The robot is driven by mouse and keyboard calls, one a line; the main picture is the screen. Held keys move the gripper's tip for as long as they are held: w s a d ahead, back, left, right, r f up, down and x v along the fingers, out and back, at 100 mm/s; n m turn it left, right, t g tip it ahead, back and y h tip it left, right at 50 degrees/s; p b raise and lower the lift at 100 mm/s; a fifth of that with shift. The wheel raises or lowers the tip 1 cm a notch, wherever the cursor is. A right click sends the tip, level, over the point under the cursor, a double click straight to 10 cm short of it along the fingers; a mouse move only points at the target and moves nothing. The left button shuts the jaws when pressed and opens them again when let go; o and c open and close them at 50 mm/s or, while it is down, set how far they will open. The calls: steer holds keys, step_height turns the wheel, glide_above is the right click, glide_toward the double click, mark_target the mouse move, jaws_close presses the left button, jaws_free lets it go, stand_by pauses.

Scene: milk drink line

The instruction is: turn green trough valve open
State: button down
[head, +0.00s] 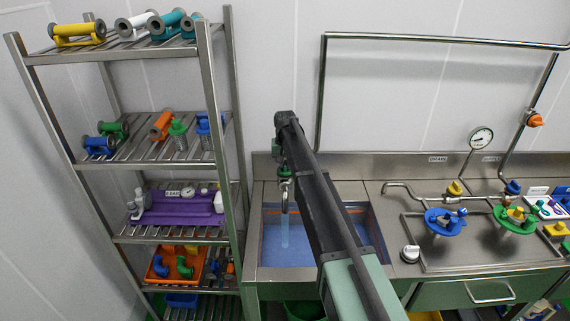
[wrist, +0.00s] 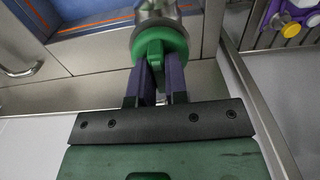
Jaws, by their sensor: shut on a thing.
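The green trough valve (wrist: 176,42) has a round green collar with a tab under a metal pipe end, at the top middle of the wrist view. My gripper (wrist: 158,72) is shut on the tab, one dark purple finger on each side. In the head view my gripper is small and partly hidden by my arm, near the green valve (head: 285,173) above the trough. The trough (head: 300,252) is a steel sink with a blue inside. A pale vertical streak shows below the spout in it. The exact angle of the valve is hard to tell.
A steel rack (head: 232,150) with several coloured parts stands left of the trough. A white knob (head: 410,254) sits near the trough.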

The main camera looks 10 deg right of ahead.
mark_target(285, 163)
steer(key=c, duration=1.1)
jaws_free()
steer(key=shift+c, duration=0.2)
step_height(285, 163, up, 11)
steer(key=p, duration=1.1)
steer(key=shift+f, duration=0.1)
